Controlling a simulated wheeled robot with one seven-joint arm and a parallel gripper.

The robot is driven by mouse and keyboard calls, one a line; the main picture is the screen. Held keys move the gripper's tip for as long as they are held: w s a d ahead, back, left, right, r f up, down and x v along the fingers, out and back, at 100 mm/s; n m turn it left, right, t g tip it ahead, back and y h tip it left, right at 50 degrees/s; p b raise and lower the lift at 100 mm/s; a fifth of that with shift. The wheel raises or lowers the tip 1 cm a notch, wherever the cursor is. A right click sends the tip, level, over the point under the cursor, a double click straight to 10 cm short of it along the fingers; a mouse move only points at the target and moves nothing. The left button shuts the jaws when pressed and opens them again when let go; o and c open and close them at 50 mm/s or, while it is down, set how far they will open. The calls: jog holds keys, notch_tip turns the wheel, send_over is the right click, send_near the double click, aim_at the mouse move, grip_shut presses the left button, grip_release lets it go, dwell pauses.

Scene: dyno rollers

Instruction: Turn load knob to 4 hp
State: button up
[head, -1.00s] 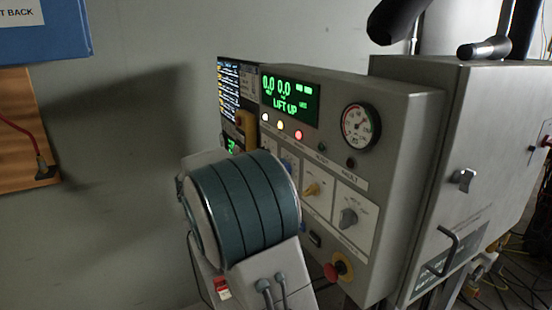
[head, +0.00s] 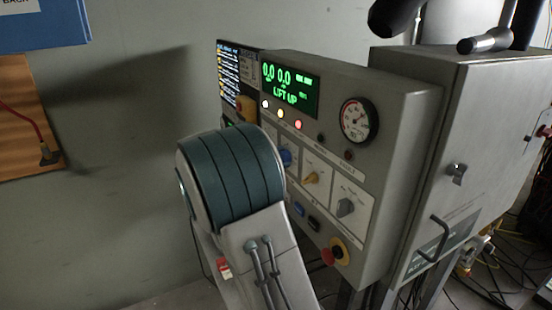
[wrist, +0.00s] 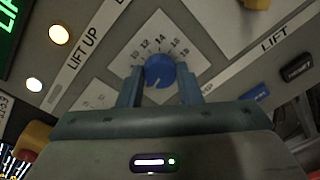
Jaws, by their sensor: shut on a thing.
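The blue knob (wrist: 160,68) sits on a white dial plate with printed numbers; 10, 12, 14, 16 and 18 can be made out in the wrist view. My gripper (wrist: 160,84) has one finger on each side of the knob and is shut on it. Which number the knob points to is not clear. In the head view the blue knob (head: 287,157) shows beside my arm, which hides the gripper there. A green display (head: 290,90) above reads 0.0, 0.0 and LIFT UP.
A yellow knob (head: 311,178) and a grey knob (head: 346,207) sit on the panel to the right. A red emergency button (head: 329,257) is below. Small lit lamps (head: 281,114) and a round gauge (head: 358,120) are above. A grey cabinet (head: 475,150) stands at the right.

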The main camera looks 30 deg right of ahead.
jog(key=o, duration=1)
jog(key=shift+c, duration=0.2)
jog(key=a+b, duration=0.2)
jog(key=a, duration=1.2)
jog(key=shift+r, duration=0.2)
jog(key=shift+d, duration=0.1)
jog(key=s+d+f+m+y, duration=0.1)
jog(key=s+d+f+y, duration=0.1)
jog(key=s+y, duration=0.15)
jog(key=s+d+f+m+g+y, duration=0.1)
jog(key=s+d+f+y, duration=0.15)
jog(key=s, duration=0.25)
jog(key=s+d+f+m+y, duration=0.1)
jog(key=s+f+y, duration=0.2)
jog(key=s, duration=0.2)
jog(key=s+a+f+m+t+y, duration=0.1)
jog(key=s+a+f+m+y, duration=0.1)
jog(key=s, duration=0.4)
jog(key=s+a+f+m+t+y, duration=0.2)
jog(key=s+a+f+m+y, duration=0.1)
jog(key=s+a+m+y, duration=0.2)
jog(key=shift+s+a+f+t+y, duration=0.35)
jog(key=shift+s+y, duration=0.2)
jog(key=shift+y, duration=0.25)
